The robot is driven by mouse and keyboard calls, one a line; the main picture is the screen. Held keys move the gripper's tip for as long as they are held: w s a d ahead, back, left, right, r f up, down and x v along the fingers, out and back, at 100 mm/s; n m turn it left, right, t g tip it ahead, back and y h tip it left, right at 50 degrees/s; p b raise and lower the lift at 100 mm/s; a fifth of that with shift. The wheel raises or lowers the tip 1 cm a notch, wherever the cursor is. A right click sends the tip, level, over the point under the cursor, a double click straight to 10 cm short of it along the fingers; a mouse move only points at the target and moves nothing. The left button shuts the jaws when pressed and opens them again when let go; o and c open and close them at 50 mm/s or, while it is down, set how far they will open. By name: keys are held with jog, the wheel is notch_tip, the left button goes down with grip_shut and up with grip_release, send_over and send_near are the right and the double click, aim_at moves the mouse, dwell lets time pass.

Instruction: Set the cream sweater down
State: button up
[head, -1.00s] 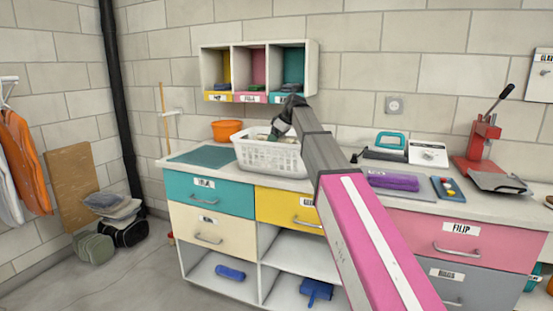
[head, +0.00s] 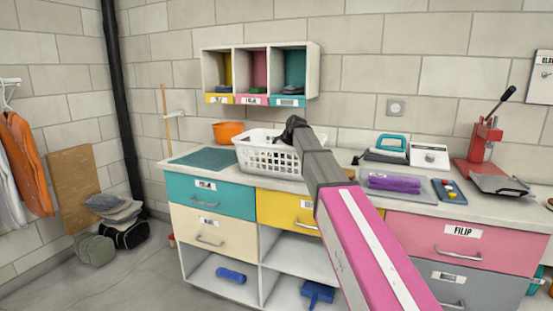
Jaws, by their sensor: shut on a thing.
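My gripper (head: 288,137) shows only as a small dark part at the white basket (head: 266,157), beside the end of my arm. Its fingertips are hidden inside or behind the basket's rim. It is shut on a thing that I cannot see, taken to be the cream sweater. No cream cloth can be made out in the basket or on the counter. The basket is slatted and stands on the counter below the wall cubbies.
Wall cubbies (head: 312,70) hang behind the basket, with folded items inside. An orange bowl (head: 228,131) and teal mat (head: 206,158) are left of the basket. A purple folded cloth (head: 394,183), scale (head: 429,154) and red press (head: 486,140) are on the right.

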jog(key=shift+f, duration=0.4)
jog(key=o, duration=1.2)
jog(key=shift+c, duration=0.2)
jog(key=shift+r, duration=0.15)
jog(key=shift+r, duration=0.3)
jog(key=v, duration=1.2)
jog(key=shift+r, duration=0.15)
